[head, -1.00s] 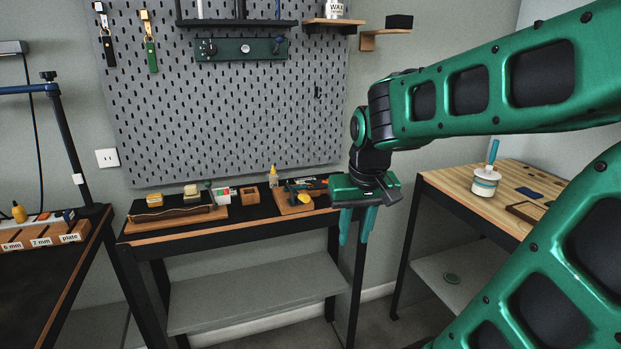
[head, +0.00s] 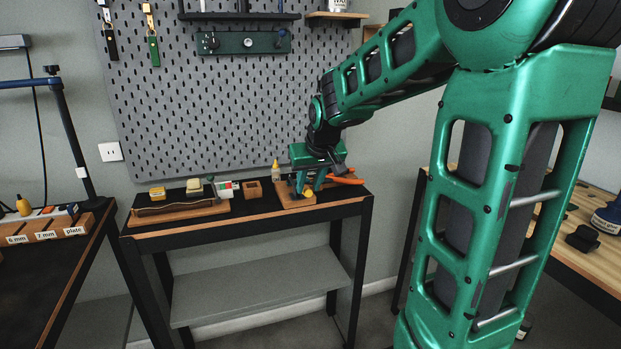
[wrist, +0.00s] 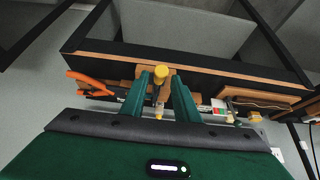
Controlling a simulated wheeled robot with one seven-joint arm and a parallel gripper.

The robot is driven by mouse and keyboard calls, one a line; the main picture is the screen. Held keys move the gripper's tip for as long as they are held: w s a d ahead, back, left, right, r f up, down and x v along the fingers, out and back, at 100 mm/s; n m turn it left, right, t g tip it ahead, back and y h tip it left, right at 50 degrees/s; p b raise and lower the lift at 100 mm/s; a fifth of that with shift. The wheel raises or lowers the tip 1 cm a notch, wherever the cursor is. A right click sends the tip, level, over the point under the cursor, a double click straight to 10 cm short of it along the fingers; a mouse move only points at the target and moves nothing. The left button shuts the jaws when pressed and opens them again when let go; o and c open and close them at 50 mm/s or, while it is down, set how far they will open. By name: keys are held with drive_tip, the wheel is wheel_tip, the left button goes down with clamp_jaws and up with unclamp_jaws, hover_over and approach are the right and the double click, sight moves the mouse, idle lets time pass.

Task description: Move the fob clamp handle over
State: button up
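The fob clamp sits on a wooden board (head: 285,202) at the right end of the black-topped bench. Its handle appears to be the part with a round yellow knob (head: 309,194), which also shows in the wrist view (wrist: 161,70). My gripper (head: 308,186) points down over this board. In the wrist view my gripper (wrist: 162,84) has its two green fingers apart, with the knob and a grey shaft seen in the gap between them. I cannot tell whether either finger touches the handle. The clamp's body is mostly hidden behind the fingers.
Orange-handled pliers (head: 345,180) lie just right of my gripper. A glue bottle (head: 276,172), a small wooden box (head: 253,189) and a long wooden tray (head: 178,213) stand to the left. The pegboard (head: 225,100) rises behind the bench.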

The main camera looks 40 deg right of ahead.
drive_tip(key=shift+x, duration=1.2)
drive_tip(key=c, duration=0.6)
drive_tip(key=shift+o, duration=0.2)
drive_tip(key=shift+r, duration=0.1)
drive_tip(key=shift+w+d+r, duration=0.1)
drive_tip(key=shift+w+r, duration=0.25)
drive_tip(key=shift+r, duration=0.25)
drive_tip(key=shift+w+d+r, duration=0.1)
drive_tip(key=shift+w+r, duration=0.2)
drive_tip(key=shift+r, duration=0.3)
drive_tip(key=shift+w+d+r, duration=0.1)
drive_tip(key=shift+w+r, duration=0.25)
drive_tip(key=shift+w+d+r, duration=0.15)
drive_tip(key=shift+w+r, duration=0.4)
